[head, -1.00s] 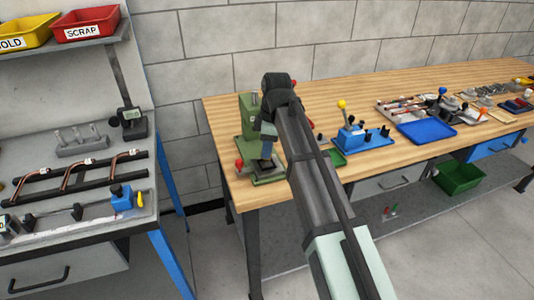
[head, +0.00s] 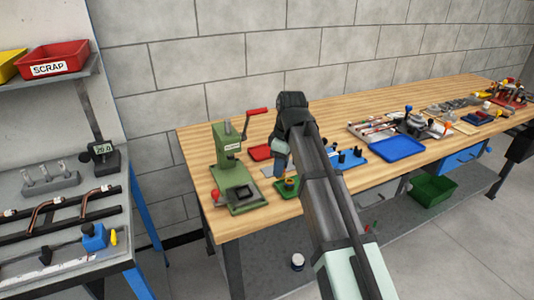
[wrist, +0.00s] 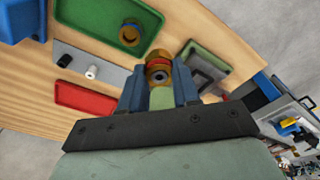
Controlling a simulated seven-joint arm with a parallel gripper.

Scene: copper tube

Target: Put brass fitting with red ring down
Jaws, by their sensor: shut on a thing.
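The brass fitting with a red ring (wrist: 158,67) is between the blue fingers of my gripper (wrist: 159,84) in the wrist view. Its open round end faces up in the picture. My gripper is shut on it, above the bench. In the head view my gripper (head: 281,162) is right of the green press, near a small green tray (head: 279,190); my arm hides the held fitting there. In the wrist view the green tray (wrist: 84,14) lies at upper left and holds another brass fitting with a blue ring (wrist: 131,33).
A green press (head: 231,165) with a red-handled crank stands left of my gripper. A red tray (head: 259,152) lies behind; it also shows in the wrist view (wrist: 85,101). A grey plate with small parts (wrist: 85,66) lies between trays. A blue fixture (head: 347,157) stands to the right.

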